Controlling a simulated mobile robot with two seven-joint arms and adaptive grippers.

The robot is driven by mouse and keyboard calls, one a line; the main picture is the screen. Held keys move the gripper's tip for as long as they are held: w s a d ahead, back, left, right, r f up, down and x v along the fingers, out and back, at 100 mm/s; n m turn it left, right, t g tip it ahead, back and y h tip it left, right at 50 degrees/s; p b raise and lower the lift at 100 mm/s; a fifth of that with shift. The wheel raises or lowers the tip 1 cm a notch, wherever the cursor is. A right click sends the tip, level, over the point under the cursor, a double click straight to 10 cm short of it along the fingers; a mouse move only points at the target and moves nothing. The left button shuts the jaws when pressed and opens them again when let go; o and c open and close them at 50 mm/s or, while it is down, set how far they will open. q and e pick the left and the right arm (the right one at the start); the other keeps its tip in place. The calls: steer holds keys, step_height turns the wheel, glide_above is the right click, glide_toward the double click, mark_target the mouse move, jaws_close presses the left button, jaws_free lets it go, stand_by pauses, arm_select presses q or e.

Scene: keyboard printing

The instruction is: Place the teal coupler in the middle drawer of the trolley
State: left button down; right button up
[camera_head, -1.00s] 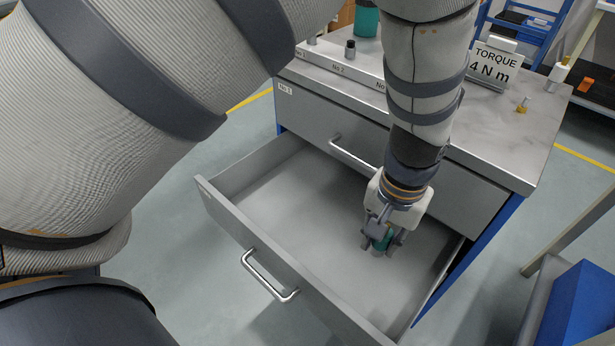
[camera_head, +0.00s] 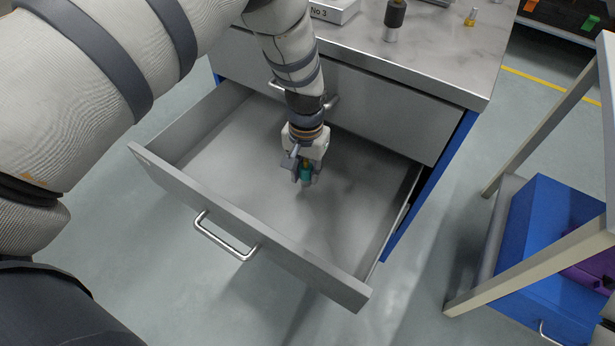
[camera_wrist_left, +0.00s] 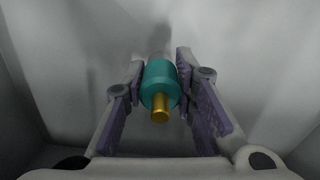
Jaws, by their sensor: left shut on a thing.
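The teal coupler (camera_head: 305,173) is a small teal cylinder with a brass stub. In the left wrist view the coupler (camera_wrist_left: 160,85) sits between both fingers, its brass end towards the camera. My left gripper (camera_head: 304,180) is shut on it, inside the outline of the open drawer (camera_head: 345,215) of the trolley (camera_head: 390,110). The drawer is pulled well out and otherwise looks empty. Whether the coupler touches the drawer floor I cannot tell. My right gripper is not in view.
A closed drawer front with a handle lies above the open one, behind my left gripper. The open drawer's handle (camera_head: 226,238) juts forward. A dark-gripped tool (camera_head: 394,20) stands on the trolley top. A blue box (camera_head: 550,225) and a light table frame (camera_head: 545,262) stand at right.

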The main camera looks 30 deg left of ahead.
mark_target(307, 167)
arm_select(q)
step_height(307, 167, down, 2)
steer(key=shift+d+f, duration=0.1)
steer(key=shift+f, duration=0.15)
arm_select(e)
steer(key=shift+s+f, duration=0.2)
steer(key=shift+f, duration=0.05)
arm_select(q)
steer(key=shift+s, duration=0.1)
steer(key=shift+f, duration=0.2)
steer(key=c, duration=1.3)
jaws_free()
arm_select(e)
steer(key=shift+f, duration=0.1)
arm_select(q)
step_height(307, 167, up, 12)
steer(key=shift+r+p, duration=0.25)
steer(key=shift+p, duration=0.5)
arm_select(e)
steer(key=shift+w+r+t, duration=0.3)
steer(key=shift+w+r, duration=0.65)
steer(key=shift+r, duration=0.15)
